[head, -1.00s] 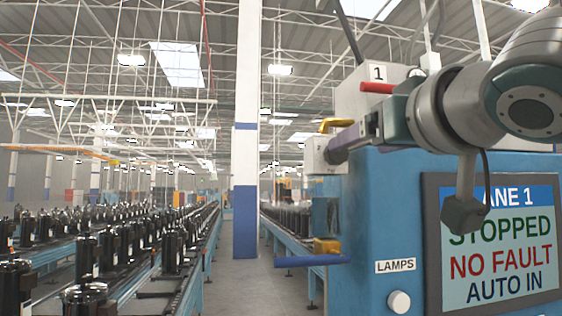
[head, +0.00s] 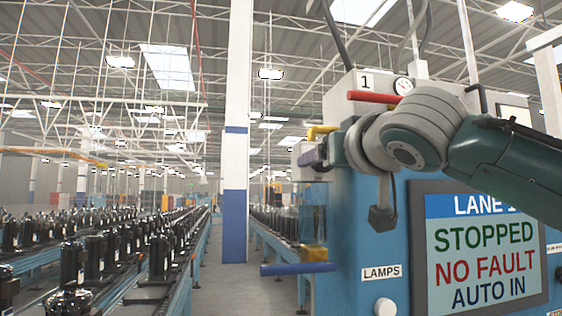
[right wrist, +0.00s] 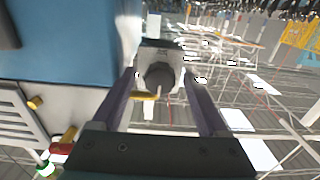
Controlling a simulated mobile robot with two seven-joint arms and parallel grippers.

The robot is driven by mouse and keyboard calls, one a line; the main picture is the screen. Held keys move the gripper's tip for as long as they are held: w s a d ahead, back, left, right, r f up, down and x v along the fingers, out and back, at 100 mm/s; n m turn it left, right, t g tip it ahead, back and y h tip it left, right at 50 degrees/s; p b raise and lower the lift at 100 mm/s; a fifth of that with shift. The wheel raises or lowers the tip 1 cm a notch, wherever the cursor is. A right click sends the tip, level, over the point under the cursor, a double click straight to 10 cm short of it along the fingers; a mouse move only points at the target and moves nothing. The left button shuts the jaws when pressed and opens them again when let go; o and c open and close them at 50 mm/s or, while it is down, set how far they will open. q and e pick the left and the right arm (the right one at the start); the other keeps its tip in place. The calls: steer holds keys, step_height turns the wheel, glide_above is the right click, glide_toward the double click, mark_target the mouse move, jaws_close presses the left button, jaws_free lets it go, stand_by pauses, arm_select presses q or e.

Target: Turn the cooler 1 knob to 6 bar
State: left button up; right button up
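A dark round knob (right wrist: 160,76) sits on a small pale grey box (right wrist: 158,50) in the right wrist view. The lettering on the box is too small to read. My right gripper (right wrist: 158,84) is open, with one purple finger on each side of the knob. I cannot tell whether either finger touches it. In the head view, my right gripper (head: 312,155) is at the blue cabinet's left side, by a pale box (head: 309,166). The knob is hidden there. A round gauge (head: 403,85) is on top of the cabinet; its reading is illegible. My left gripper is not in view.
The blue cabinet (head: 345,225) carries a screen (head: 480,250), a red handle (head: 374,97) and a white LAMPS knob (head: 385,307). A yellow handle (head: 321,130) is just above my right gripper. A blue bar (head: 298,268) juts left below. Conveyor rows hold black compressors.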

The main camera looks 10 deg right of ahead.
jaws_close()
stand_by(0.4)
steer(key=m+b, duration=0.5)
steer(key=m, duration=0.6)
steer(key=shift+a+m, duration=0.1)
steer(key=shift+m, duration=0.3)
stand_by(0.6)
steer(key=shift+o, duration=0.2)
jaws_free()
